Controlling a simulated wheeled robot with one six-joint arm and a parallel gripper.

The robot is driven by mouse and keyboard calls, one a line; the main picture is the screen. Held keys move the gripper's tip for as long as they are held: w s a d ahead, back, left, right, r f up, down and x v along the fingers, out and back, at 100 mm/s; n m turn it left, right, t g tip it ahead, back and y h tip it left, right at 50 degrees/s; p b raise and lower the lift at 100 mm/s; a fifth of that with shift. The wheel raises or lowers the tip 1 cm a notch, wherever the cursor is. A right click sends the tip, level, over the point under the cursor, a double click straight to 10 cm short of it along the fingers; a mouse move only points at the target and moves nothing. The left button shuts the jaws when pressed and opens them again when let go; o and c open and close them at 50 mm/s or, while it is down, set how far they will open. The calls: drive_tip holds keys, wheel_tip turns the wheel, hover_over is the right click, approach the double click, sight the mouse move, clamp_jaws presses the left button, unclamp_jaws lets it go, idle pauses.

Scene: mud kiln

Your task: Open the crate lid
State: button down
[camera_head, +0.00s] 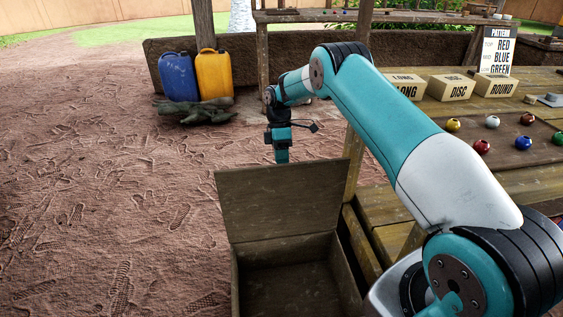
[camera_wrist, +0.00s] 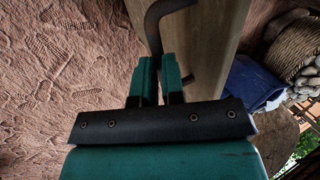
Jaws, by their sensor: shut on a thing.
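The wooden crate (camera_head: 237,285) stands open on the ground at the lower middle of the head view. Its lid (camera_head: 280,200) stands roughly upright at the far side, and the dark inside of the crate is visible. My gripper (camera_head: 282,158) points down at the lid's top edge, and its fingertips are hidden behind the lid. In the wrist view, my gripper (camera_wrist: 159,70) is shut on a dark curved handle (camera_wrist: 153,25) beside the wooden face of the lid (camera_wrist: 208,45).
A wooden workbench (camera_head: 390,205) with labelled boxes (camera_head: 458,87) and coloured balls stands close on the right. A blue can (camera_head: 178,77) and a yellow can (camera_head: 214,75) stand behind. The earth floor on the left is clear.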

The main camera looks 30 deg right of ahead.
sight(282, 169)
drive_tip(key=f, duration=0.1)
drive_tip(key=s+f, duration=0.1)
drive_tip(key=f, duration=0.1)
drive_tip(key=shift+s+a+g, duration=0.2)
drive_tip(key=shift+a+g, duration=0.1)
drive_tip(key=shift+a, duration=0.1)
drive_tip(key=c, duration=1.4)
unclamp_jaws()
drive_tip(key=shift+w+f, duration=0.15)
drive_tip(key=shift+f, duration=0.05)
drive_tip(key=shift+o, duration=1.2)
drive_tip(key=shift+r, duration=0.1)
drive_tip(key=shift+d+r+p, duration=0.2)
drive_tip(key=shift+r+p, duration=0.1)
drive_tip(key=shift+r, duration=0.3)
wheel_tip(282, 169, up, 19)
drive_tip(key=p, duration=0.9)
drive_tip(key=shift+p, duration=0.3)
